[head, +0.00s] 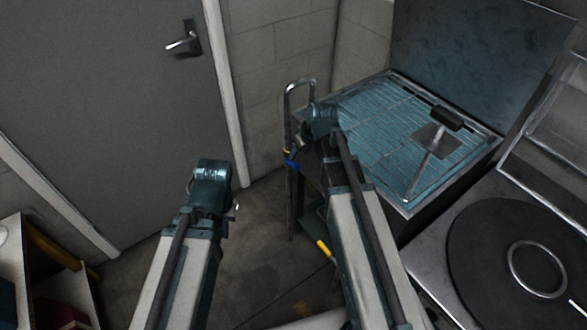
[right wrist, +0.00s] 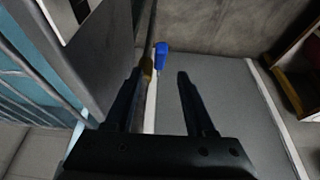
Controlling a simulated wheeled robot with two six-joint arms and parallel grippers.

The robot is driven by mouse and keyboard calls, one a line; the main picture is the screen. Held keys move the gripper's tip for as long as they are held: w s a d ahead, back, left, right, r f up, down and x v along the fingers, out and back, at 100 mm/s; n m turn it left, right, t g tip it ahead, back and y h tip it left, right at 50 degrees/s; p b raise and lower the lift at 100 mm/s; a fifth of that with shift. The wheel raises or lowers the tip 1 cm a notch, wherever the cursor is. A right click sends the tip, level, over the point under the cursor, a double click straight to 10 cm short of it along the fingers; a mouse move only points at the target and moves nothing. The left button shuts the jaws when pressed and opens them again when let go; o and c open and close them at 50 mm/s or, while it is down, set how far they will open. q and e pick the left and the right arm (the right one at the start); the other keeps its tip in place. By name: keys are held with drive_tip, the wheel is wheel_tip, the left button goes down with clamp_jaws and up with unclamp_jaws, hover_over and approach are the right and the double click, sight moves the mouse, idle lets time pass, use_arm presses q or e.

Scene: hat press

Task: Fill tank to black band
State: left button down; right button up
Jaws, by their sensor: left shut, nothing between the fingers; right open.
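The tank (head: 388,143) is a square metal basin with a blue-tinted grid inside, at the centre right of the head view. I cannot make out a black band or a water level. A curved metal pipe (head: 287,100) stands at its left corner, with a blue valve handle (head: 291,161). In the right wrist view the blue handle (right wrist: 161,56) and a brass fitting (right wrist: 147,68) show beyond the fingertips. My right gripper (right wrist: 162,76) is open, its left fingertip close by the fitting; contact is unclear. My left gripper (head: 210,172) is shut and empty, away from the tank.
A tool with a black handle (head: 446,117) lies across the tank grid. A round black plate with a metal ring (head: 538,269) is on the counter at right. A grey door (head: 100,100) is at left, shelving (head: 12,250) at lower left.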

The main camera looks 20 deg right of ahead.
sight(294, 163)
drive_tip(key=b+x, duration=0.7)
drive_tip(key=x, duration=0.1)
drive_tip(key=shift+f, duration=0.45)
clamp_jaws()
idle(0.9)
